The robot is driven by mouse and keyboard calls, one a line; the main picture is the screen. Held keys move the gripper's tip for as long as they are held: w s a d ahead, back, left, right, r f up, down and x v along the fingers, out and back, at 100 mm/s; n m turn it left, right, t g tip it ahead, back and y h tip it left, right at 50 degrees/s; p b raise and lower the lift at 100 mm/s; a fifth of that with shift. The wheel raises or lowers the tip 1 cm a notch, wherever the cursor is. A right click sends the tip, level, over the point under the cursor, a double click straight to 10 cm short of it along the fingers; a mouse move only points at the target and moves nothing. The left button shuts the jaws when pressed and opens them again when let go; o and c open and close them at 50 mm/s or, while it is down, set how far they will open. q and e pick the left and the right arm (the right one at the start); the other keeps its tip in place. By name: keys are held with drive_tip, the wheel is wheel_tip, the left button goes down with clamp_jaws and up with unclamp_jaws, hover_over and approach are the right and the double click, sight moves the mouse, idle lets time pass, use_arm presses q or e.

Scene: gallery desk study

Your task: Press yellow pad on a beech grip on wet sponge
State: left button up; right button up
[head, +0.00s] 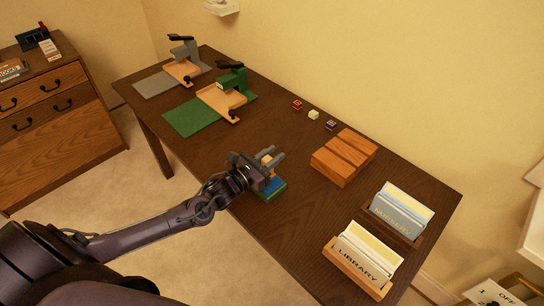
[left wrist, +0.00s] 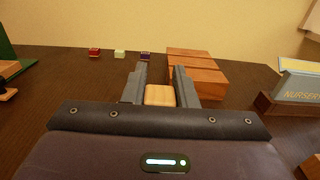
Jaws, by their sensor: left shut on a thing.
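My left gripper (head: 274,158) is over the near edge of the dark desk, shut on a pale beech grip (head: 267,160). The left wrist view shows the beech grip (left wrist: 159,95) between the two grey fingers. A small blue and green item (head: 272,188), perhaps the wet sponge in its holder, lies on the desk right below the gripper. The yellow pad under the grip cannot be made out clearly. I cannot tell whether pad and sponge touch. My right gripper is in neither view.
Wooden blocks (head: 343,157) stand to the right. Three small cubes (head: 313,115) lie behind. The NURSERY card box (head: 402,212) and LIBRARY card box (head: 362,259) stand at the right end. A green press (head: 232,80) and grey press (head: 184,55) stand farther left. Bare desk surrounds the gripper.

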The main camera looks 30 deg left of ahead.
use_arm(q)
wheel_tip(320, 180, up, 5)
drive_tip(key=p, duration=0.3)
